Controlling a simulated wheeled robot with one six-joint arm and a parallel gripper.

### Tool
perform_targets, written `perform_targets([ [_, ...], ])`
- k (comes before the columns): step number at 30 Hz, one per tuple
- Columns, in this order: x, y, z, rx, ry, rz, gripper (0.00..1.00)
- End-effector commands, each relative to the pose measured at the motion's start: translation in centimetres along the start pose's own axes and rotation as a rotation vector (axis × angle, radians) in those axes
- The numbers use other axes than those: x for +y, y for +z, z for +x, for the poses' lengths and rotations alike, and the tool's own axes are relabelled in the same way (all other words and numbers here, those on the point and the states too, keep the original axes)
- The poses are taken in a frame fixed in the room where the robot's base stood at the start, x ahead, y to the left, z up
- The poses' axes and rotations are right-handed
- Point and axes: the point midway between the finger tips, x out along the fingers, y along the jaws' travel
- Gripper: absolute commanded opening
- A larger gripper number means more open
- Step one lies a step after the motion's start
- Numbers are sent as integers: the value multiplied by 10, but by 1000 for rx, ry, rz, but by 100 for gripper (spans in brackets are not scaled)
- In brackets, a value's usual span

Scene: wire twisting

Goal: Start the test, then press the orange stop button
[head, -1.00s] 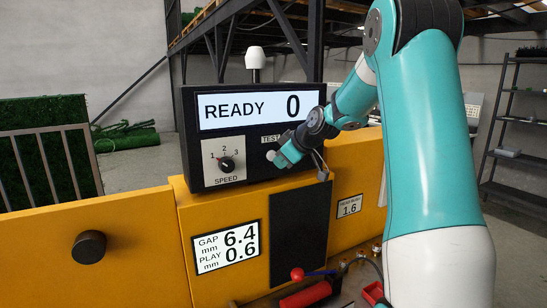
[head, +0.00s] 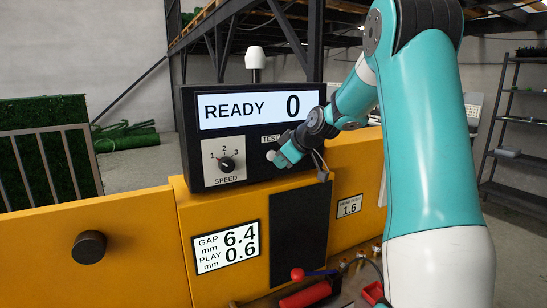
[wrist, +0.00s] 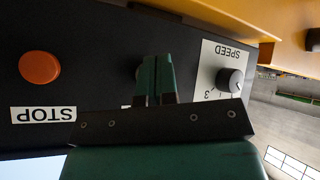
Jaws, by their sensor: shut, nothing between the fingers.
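The black control box (head: 240,178) carries a lit display (head: 258,109) that reads READY 0. My gripper (head: 277,158) is at the front of the box, just below the TEST label (head: 270,139), with its fingers shut and empty; it also shows in the wrist view (wrist: 157,62). The fingers cover most of a small round button there, and I cannot tell whether they touch it. The orange stop button (wrist: 39,68) with its STOP label (wrist: 43,114) is clear to the left in the wrist view. In the head view my arm hides it.
A speed knob (head: 226,164) sits left of my gripper on the box, and it also shows in the wrist view (wrist: 229,80). Below is a yellow housing (head: 130,225) with a gap and play readout (head: 226,248). A red ball-ended lever (head: 297,274) stands at the bottom.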

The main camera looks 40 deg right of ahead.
Motion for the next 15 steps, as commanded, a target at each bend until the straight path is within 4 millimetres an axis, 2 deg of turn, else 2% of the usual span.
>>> perform_targets([
  [15, 3, -3, 5, -1, -1, 0, 0],
])
